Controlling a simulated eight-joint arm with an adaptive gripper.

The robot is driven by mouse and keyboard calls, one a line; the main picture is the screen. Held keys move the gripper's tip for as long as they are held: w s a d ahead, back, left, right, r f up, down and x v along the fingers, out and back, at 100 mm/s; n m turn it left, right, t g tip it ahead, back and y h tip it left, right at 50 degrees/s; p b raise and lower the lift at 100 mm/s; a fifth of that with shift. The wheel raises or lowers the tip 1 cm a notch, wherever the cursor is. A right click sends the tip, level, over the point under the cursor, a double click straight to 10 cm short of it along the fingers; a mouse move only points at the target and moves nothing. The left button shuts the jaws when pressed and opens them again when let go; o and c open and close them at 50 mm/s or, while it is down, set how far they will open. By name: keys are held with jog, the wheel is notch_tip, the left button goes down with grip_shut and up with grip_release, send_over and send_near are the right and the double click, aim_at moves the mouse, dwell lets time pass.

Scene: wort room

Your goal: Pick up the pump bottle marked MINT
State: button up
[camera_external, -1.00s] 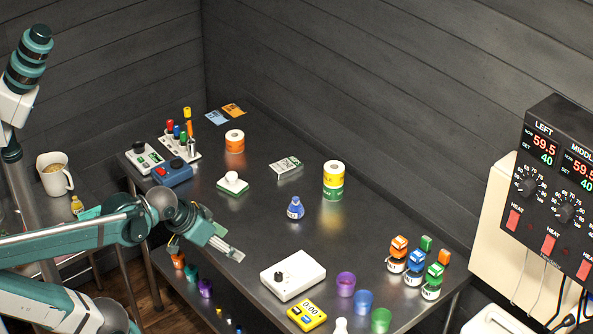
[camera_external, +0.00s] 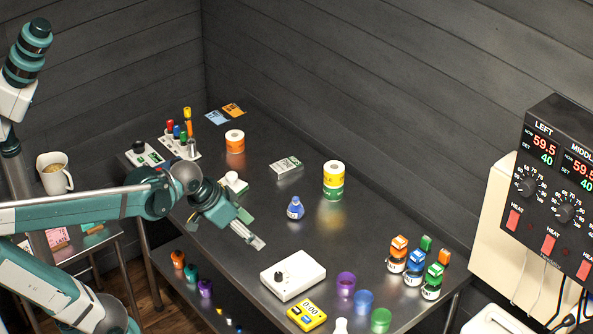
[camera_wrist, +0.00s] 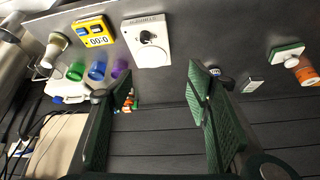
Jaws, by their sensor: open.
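At the right end of the steel table, several small pump bottles stand upright in a cluster: an orange one (camera_external: 397,254), a blue one (camera_external: 414,266) and a green one (camera_external: 432,281) are in front, with others partly hidden behind. Their labels are too small to read, so I cannot tell which is marked MINT. My gripper (camera_external: 257,242) is open and empty over the table's front left part, well left of the bottles. In the wrist view, the bottle cluster (camera_wrist: 130,103) shows small and far off beside the left finger of my gripper (camera_wrist: 163,82).
A white box with a black knob (camera_external: 293,275), a yellow timer (camera_external: 307,316) and purple, blue and green cups (camera_external: 363,301) lie between my gripper and the bottles. A small blue bottle (camera_external: 295,208) and stacked tape rolls (camera_external: 333,180) stand mid-table. The control panel (camera_external: 555,190) is at right.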

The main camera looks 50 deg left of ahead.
jog(key=w+d+r+m+g+h+p, duration=0.1)
jog(key=w+d+r+m, duration=0.15)
jog(key=w, duration=0.35)
jog(key=w+d+r+m+h+p, duration=0.1)
jog(key=w+d+r+p, duration=0.1)
jog(key=w+d, duration=0.3)
jog(key=m+g+h+p, duration=0.3)
jog(key=m+g+p, duration=0.2)
jog(key=m+p, duration=0.5)
send_near(436, 266)
jog(key=d+f, duration=0.1)
jog(key=f, duration=0.1)
jog(key=d+f+m+b, duration=0.1)
jog(key=f, duration=0.1)
jog(key=d+f+m, duration=0.1)
jog(key=f, duration=0.1)
jog(key=shift+d+f+b, duration=0.25)
jog(key=shift+f+b, duration=0.05)
jog(key=shift+b, duration=0.1)
jog(key=shift+w+d+f+m, duration=0.25)
jog(key=shift+d+f, duration=0.1)
jog(key=shift+f, duration=0.1)
jog(key=shift+s, duration=0.1)
jog(key=shift+x, duration=1.3)
